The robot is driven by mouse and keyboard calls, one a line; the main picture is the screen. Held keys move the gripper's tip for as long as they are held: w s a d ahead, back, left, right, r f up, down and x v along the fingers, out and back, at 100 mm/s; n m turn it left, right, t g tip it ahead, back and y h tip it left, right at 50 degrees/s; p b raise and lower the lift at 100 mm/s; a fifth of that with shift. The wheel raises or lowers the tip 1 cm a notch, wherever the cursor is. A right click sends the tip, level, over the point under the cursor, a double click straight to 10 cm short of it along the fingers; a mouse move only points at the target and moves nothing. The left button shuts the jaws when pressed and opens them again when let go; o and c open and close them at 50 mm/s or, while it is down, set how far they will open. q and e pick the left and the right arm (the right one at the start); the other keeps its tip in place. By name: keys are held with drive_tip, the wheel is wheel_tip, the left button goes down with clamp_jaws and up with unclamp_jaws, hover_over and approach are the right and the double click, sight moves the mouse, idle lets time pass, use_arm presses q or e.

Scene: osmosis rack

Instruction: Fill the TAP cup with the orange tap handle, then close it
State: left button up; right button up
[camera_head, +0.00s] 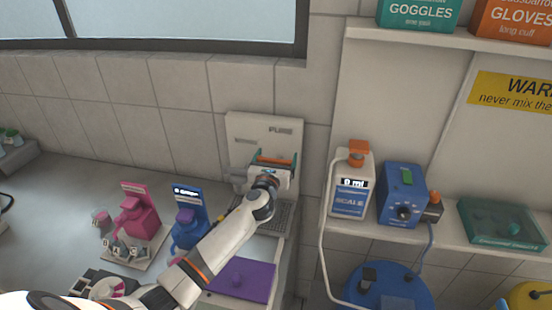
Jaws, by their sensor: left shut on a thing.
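My left gripper (272,172) is at the front of a pale dispenser marked PURE (265,131), above its grey drip tray (277,216). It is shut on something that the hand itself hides. An orange bar (276,162) shows across the hand; I cannot tell whether it is a tap handle or part of the gripper. A grey fitting (238,174) sticks out just left of the hand. I cannot make out the TAP cup or its label. My right gripper is not in view.
A pink device (137,216) and a blue device (188,225) stand left of my arm. A purple mat (245,280) lies in front of the dispenser. The right shelf holds a SCALE bottle (350,182) reading 0 ml, a blue box (402,193) and a teal case (500,224).

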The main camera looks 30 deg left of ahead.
use_arm(q)
drive_tip(key=shift+y, duration=0.3)
drive_tip(key=n+g+y, duration=0.1)
drive_tip(key=n+y, duration=0.1)
drive_tip(key=n+g+y+b, duration=0.1)
drive_tip(key=n+g+y, duration=0.1)
drive_tip(key=y, duration=0.1)
drive_tip(key=n+g+y+b, duration=0.1)
drive_tip(key=y, duration=0.1)
drive_tip(key=shift+s+a+f+n, duration=0.1)
drive_tip(key=shift+s+a+n, duration=0.1)
drive_tip(key=shift+a+n, duration=0.15)
drive_tip(key=shift+s+a+n+g+y+b, duration=0.15)
drive_tip(key=shift+n+g+y+b, duration=0.4)
drive_tip(key=shift+n+g+y, duration=0.65)
drive_tip(key=shift+s+a+n+g+y+b, duration=0.15)
drive_tip(key=shift+n+g+y+b, duration=0.5)
drive_tip(key=shift+g, duration=0.95)
drive_tip(key=shift+d+n+y, duration=0.1)
drive_tip(key=shift+n+y, duration=0.15)
drive_tip(key=shift+n, duration=0.05)
drive_tip(key=o, duration=0.7)
drive_tip(key=shift+s+d, duration=0.2)
drive_tip(key=shift+d, duration=0.3)
drive_tip(key=b+v, duration=0.3)
drive_tip(key=v, duration=0.8)
